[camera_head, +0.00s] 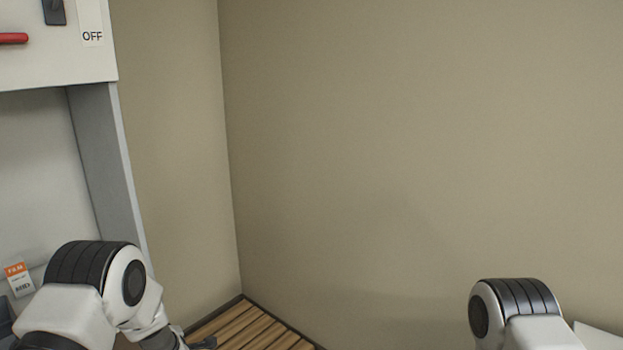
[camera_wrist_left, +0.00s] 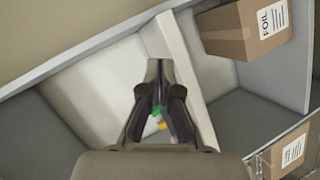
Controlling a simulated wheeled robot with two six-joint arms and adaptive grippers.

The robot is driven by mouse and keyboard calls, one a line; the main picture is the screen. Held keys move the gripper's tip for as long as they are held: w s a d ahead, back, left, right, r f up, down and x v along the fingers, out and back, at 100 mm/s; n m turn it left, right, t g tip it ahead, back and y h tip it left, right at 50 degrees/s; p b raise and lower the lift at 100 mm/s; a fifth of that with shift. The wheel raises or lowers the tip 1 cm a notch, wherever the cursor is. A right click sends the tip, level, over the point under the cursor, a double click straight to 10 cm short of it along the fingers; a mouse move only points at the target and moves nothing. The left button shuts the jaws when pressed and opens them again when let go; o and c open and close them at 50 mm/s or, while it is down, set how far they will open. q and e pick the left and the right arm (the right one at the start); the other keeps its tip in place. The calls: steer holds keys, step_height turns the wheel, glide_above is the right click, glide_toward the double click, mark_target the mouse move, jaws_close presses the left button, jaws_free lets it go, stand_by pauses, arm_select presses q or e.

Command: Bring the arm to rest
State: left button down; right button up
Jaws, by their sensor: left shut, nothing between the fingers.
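My left gripper (camera_wrist_left: 157,75) shows in the left wrist view with its dark fingers together and nothing held. In the head view my left arm comes in at the lower left, and only a dark bit of its gripper (camera_head: 204,343) shows at the bottom edge. My right arm shows only as a white and black joint at the lower right of the head view; its gripper is out of the frame.
A grey-white cabinet (camera_head: 103,150) with an OFF label and red handle (camera_head: 14,38) stands left of a bare beige wall (camera_head: 420,150). Slatted wood (camera_head: 245,325) lies below. The wrist view shows a FOIL carton (camera_wrist_left: 228,32), another carton (camera_wrist_left: 270,160) and small coloured pieces behind the fingers.

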arm_select(q)
steer(key=s+d+f+m+g+h, duration=0.25)
steer(key=s+f+m, duration=0.25)
steer(key=s+f, duration=0.6)
steer(key=s+d+f+m+g+h, duration=0.25)
steer(key=s+f+m+g, duration=0.35)
steer(key=s, duration=0.9)
steer(key=s+d+m+g+h, duration=0.1)
steer(key=s+d+m, duration=0.2)
steer(key=s, duration=0.6)
steer(key=s+d+m+g+h, duration=0.2)
steer(key=s+m, duration=0.4)
steer(key=s, duration=0.3)
steer(key=shift+d+r, duration=0.25)
steer(key=shift+d, duration=0.3)
